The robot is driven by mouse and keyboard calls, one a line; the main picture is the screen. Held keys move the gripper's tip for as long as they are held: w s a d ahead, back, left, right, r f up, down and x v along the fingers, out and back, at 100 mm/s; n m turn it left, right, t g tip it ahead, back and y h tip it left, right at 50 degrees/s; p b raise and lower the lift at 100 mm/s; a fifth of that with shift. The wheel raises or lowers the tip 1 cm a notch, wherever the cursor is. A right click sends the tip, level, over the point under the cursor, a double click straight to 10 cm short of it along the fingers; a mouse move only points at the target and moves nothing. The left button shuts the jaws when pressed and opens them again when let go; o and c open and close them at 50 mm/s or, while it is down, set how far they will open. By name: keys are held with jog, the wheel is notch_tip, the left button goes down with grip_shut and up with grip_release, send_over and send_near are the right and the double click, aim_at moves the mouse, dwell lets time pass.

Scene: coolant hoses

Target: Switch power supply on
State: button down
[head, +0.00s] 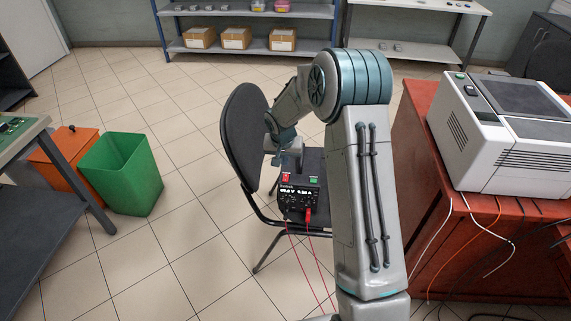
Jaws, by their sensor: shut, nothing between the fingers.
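The power supply (299,194) is a small black box on the seat of a chair. Its front has a display with light digits, too small to read, and red leads plugged in low on the front. A red part (287,177) and a green part (313,180) show at its top edge. My gripper (288,165) is shut and empty, pointing down just above and behind the red part. I cannot tell whether it touches the supply. My wrist hides part of the area behind it.
The black chair (243,135) has its backrest to the left of my gripper. A red cabinet (415,145) with a white machine (505,130) stands at right, loose cables hanging. Green (126,175) and orange (68,153) bins stand at left. Floor between is clear.

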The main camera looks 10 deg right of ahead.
jog(key=shift+s+v, duration=0.2)
jog(key=shift+v, duration=0.8)
jog(key=shift+s+v, duration=0.2)
jog(key=shift+v, duration=0.8)
jog(key=shift+a, duration=0.15)
jog(key=s+d+r+n+p, duration=0.2)
jog(key=s+r+p, duration=0.3)
jog(key=s+r, duration=1.6)
jog(key=s+r+n+y+p, duration=0.1)
jog(key=s, duration=1.1)
jog(key=shift+p, duration=0.3)
jog(key=shift+w+a, duration=0.1)
jog(key=shift+a, duration=0.15)
